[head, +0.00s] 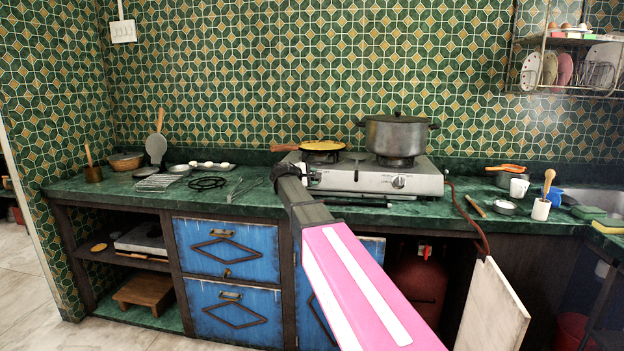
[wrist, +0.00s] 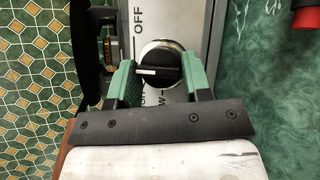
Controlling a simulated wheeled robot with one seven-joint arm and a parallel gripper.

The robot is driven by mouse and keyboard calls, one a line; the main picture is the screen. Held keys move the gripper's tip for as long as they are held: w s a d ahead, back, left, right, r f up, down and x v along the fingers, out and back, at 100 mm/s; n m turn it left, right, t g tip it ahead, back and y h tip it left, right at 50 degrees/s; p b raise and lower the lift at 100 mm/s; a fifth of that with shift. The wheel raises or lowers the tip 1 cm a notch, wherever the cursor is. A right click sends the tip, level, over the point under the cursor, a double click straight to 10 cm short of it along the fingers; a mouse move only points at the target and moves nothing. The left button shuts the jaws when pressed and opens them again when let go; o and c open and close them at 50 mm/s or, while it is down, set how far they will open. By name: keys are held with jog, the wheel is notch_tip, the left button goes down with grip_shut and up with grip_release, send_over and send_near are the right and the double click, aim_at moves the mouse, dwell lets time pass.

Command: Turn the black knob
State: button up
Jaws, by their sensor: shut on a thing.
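The black knob (wrist: 162,70) sits on a round silver base on the stove's front panel in the wrist view. A white line on it points left, and the panel lettering OFF (wrist: 138,20) is beside it. My gripper (wrist: 159,63) has one green finger on each side of the knob and is shut on it. In the head view my gripper (head: 312,178) is at the left of the front of the gas hotplate (head: 366,180), and the arm and gripper hide the black knob there. A second, silvery knob (head: 398,181) shows farther right.
A large lidded pot (head: 396,137) stands on the right burner and a yellow-topped pan (head: 322,146) on the left. A wire rack and small dishes lie left on the green counter (head: 100,190). A white board (head: 492,312) leans below at the right.

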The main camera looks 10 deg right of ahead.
jog(key=shift+s+f, duration=0.1)
jog(key=o, duration=0.9)
jog(key=shift+c, duration=0.2)
jog(key=shift+a, duration=0.1)
jog(key=v, duration=1)
jog(key=shift+s+a, duration=0.2)
